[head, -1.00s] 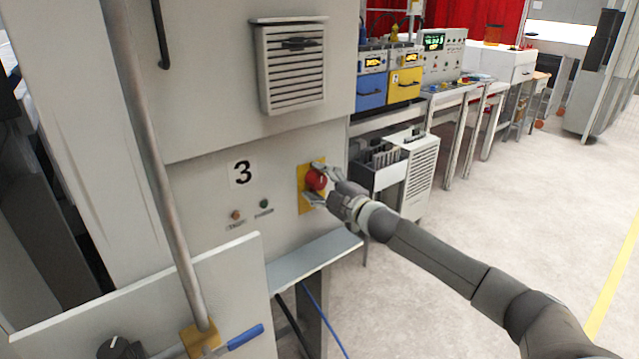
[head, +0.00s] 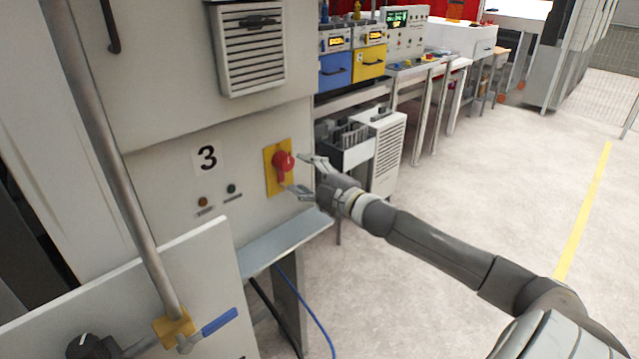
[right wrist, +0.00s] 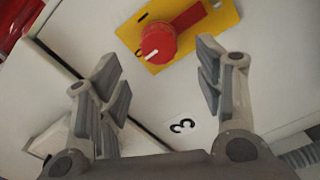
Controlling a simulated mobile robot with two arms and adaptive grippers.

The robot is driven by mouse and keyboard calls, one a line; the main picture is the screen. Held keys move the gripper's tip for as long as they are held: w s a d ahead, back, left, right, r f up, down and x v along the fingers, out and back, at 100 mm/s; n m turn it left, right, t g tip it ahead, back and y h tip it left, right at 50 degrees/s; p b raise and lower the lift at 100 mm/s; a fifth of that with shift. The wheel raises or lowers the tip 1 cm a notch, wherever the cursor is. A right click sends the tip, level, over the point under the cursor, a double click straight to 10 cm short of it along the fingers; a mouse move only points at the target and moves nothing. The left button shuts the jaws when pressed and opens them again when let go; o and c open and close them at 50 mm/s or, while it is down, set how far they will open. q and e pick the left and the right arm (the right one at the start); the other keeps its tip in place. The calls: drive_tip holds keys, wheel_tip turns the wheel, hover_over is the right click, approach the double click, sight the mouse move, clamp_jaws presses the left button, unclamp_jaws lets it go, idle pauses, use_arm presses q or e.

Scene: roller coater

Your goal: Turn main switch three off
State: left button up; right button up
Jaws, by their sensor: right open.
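Main switch three is a red rotary knob (head: 281,165) on a yellow plate (head: 271,181), to the right of the label "3" (head: 207,158) on a grey cabinet. In the head view its red handle points downward. In the right wrist view the red knob (right wrist: 158,42) with its handle and white mark shows beyond the fingertips. My right gripper (head: 306,175) is open and empty, just to the right of the knob, with a gap between them. Its two fingers (right wrist: 160,80) are spread wide in the right wrist view. My left gripper is not in view.
A slanted metal ledge (head: 285,240) juts out below the switch. A vertical pipe (head: 125,170) with a blue-handled valve (head: 219,321) stands at the left. A vent (head: 250,45) is above. The floor at the right is clear.

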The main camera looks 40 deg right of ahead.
drive_tip(key=shift+s+d, duration=0.15)
drive_tip(key=shift+s, duration=2.25)
